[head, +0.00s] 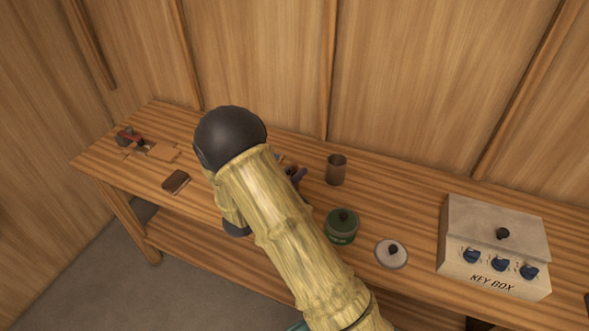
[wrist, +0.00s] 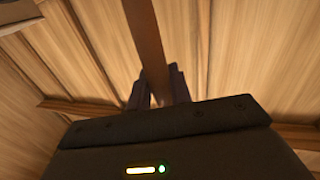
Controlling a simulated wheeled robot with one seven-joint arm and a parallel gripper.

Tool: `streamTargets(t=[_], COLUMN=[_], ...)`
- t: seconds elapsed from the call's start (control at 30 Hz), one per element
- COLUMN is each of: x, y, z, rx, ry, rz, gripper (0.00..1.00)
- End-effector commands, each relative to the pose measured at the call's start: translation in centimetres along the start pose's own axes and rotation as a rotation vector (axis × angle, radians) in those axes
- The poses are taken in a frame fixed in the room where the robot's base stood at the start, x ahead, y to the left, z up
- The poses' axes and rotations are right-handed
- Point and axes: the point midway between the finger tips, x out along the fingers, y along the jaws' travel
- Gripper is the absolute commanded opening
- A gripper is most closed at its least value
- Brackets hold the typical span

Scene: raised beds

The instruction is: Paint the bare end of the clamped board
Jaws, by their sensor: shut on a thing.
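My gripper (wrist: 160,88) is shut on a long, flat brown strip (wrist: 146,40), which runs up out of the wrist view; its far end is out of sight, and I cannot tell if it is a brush. In the head view the dark fingers (head: 297,174) show small beside my arm, above the bench. A flat orange-brown board (head: 163,152) lies at the bench's far left, with a red and dark clamp-like thing (head: 128,137) at its left end. Its paint is too small to judge. A green tin (head: 342,228) stands right of my arm.
The wooden bench (head: 225,253) runs along the wall. A brown cup (head: 336,170) stands behind the green tin. A pale lid with a black knob (head: 391,254) and the key box (head: 493,248) are to the right. A small brown block (head: 175,182) lies left of my arm.

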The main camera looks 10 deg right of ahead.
Motion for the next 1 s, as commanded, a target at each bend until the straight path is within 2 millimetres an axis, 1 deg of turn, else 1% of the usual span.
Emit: streamTargets(t=[0.47, 1.0], x=[0.00, 0.00], y=[0.01, -0.02], z=[0.00, 0.52], rx=[-0.001, -0.001], ry=[0.000, 0.000], rz=[0.000, 0.000], gripper=[0.00, 0.00])
